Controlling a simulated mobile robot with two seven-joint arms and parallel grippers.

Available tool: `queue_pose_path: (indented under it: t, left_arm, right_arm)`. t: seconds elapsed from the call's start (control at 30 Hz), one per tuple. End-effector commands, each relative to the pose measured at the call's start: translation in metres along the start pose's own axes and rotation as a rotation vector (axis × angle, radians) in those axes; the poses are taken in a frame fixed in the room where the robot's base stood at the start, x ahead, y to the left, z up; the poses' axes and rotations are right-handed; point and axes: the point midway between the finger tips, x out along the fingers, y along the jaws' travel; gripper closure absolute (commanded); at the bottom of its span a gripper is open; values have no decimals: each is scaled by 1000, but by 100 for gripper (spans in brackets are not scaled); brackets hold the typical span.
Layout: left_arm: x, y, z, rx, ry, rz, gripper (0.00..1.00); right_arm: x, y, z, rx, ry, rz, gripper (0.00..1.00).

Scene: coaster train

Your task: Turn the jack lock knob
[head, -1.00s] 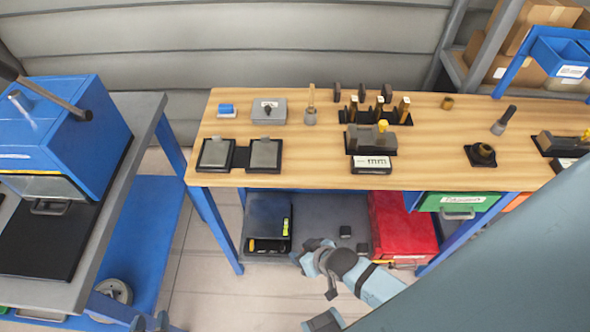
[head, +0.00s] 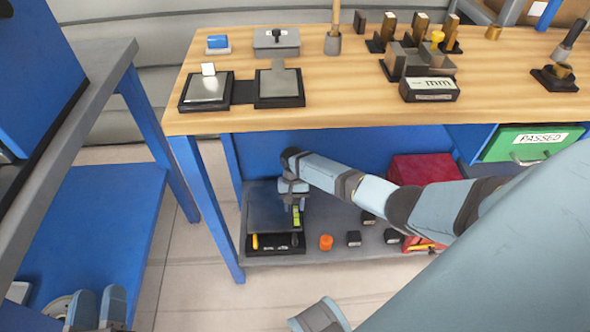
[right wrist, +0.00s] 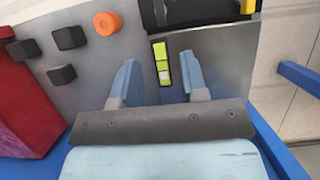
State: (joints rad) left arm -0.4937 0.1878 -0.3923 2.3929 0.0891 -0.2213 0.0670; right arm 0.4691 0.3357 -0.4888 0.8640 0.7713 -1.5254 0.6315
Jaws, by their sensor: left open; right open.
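I cannot pick out a jack lock knob for certain. A small orange knob-like piece (head: 326,242) stands on the lower shelf, right of a black tray (head: 262,247); it also shows in the right wrist view (right wrist: 107,23). A yellow-topped piece (head: 437,37) sits on a grey block on the bench. My left gripper (head: 97,308) is open and empty at the lower left.
The wooden bench top (head: 330,100) lies above my right arm, with two black-framed pads (head: 206,91) at its left. Several small black blocks (head: 353,238) and a red box (head: 425,169) are on the shelf (head: 300,257). A blue bench leg (head: 205,205) stands left.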

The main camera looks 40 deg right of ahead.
Motion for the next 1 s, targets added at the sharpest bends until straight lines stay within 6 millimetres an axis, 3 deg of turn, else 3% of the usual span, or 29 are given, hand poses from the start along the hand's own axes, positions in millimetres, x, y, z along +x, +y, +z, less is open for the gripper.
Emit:
queue_pose_path:
  t: [0.2, 0.33, 0.6, 0.8, 1.0]
  left_arm:
    - [1, 9, -15, -15, 97, 38, 57]
    - [2, 10, -8, -24, 94, 54, 57]
    - [3, 5, 26, -28, -24, 61, 57]
    - [3, 4, 39, -27, -75, 66, 57]
    - [3, 4, 42, -27, -90, 67, 57]
  right_arm:
    - [31, 1, -1, 4, -6, 3, 60]
    - [61, 1, -2, 3, -5, 4, 60]
    - [113, 1, -1, 2, -4, 2, 60]
    - [132, 0, 0, 2, -3, 1, 60]
    - [136, 0, 0, 1, -2, 1, 60]
